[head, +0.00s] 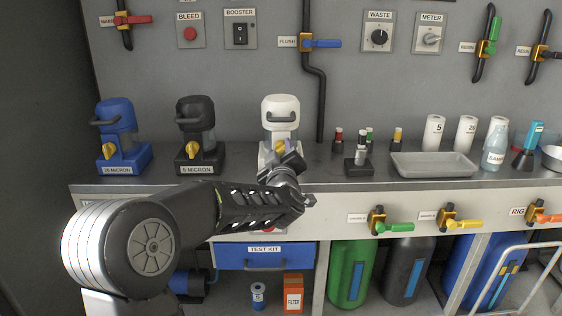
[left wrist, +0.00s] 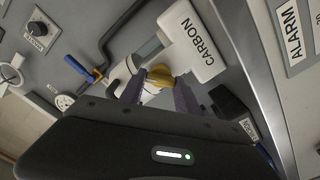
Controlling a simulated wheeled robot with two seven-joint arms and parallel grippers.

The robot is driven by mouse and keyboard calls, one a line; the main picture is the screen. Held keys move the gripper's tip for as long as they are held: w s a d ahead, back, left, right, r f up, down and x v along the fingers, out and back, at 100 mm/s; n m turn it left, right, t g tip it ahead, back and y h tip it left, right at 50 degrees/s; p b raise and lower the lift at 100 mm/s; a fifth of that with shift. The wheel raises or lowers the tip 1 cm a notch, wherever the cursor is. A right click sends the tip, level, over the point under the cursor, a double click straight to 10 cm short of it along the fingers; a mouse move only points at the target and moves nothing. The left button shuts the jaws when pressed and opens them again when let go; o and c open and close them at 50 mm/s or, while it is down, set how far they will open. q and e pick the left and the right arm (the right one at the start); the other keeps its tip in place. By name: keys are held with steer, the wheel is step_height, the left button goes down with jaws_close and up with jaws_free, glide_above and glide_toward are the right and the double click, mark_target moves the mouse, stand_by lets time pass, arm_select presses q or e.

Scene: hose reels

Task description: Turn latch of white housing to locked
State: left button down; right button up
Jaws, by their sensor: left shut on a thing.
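The white housing (head: 281,108) stands on the counter, right of the middle black one. Its base bears a CARBON label in the left wrist view (left wrist: 195,38). The yellow latch (left wrist: 157,78) is on the front of the housing. My left gripper (head: 286,152) reaches in from the lower left, in front of the housing, and hides most of its base in the head view. In the left wrist view its two fingers (left wrist: 160,92) are on either side of the latch, shut on it. The latch's exact angle is hard to tell. My right gripper is not in view.
A blue housing (head: 117,130) and a black housing (head: 196,128) with yellow latches stand to the left. Right of the white housing are small vials in a black holder (head: 357,165) and a grey tray (head: 443,173). A flush valve pipe (head: 321,110) runs down the wall behind.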

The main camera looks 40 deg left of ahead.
arm_select(q)
steer(key=n+b, duration=0.3)
steer(key=shift+f+n, duration=0.25)
steer(key=shift+n, duration=0.15)
steer(key=n+b, duration=0.3)
steer(key=shift+n, duration=0.3)
steer(key=shift+n+b, duration=1)
steer(key=shift+n, duration=0.5)
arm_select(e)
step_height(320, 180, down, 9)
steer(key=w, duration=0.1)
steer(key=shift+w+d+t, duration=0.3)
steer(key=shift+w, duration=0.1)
arm_select(q)
steer(key=shift+r, duration=0.1)
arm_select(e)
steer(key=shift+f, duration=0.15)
arm_select(q)
steer(key=c, duration=0.9)
jaws_free()
steer(key=shift+o, duration=0.2)
